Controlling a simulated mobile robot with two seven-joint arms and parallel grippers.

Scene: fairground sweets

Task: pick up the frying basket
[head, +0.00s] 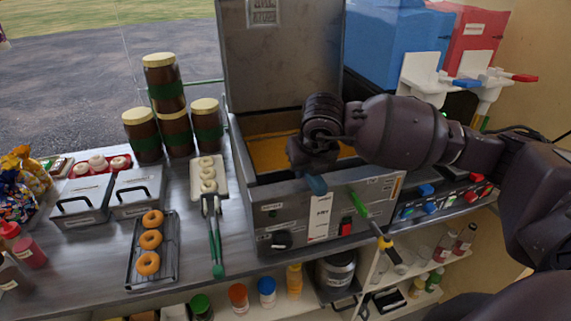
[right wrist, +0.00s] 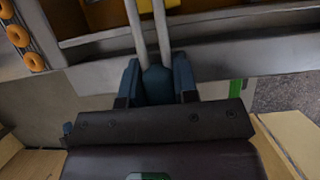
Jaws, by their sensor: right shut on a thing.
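The frying basket shows mainly by its handle, a dark blue grip (right wrist: 157,84) with two pale metal rods running up from it in the right wrist view. The blue grip end (head: 316,185) sticks out below my right gripper (head: 312,160) in the head view. My right gripper is shut on this handle, at the front edge of the steel fryer (head: 270,218). The basket's body is mostly hidden by my arm, and I cannot tell whether it sits in the orange-brown oil (head: 270,150). My left gripper is not in view.
The fryer's raised lid (head: 280,70) stands behind. Left are tongs (head: 215,240), a tray of pale rings (head: 197,180), a rack of donuts (head: 165,268) and stacked jars (head: 165,85). Blue (head: 395,40) and red (head: 470,40) dispensers stand at the right.

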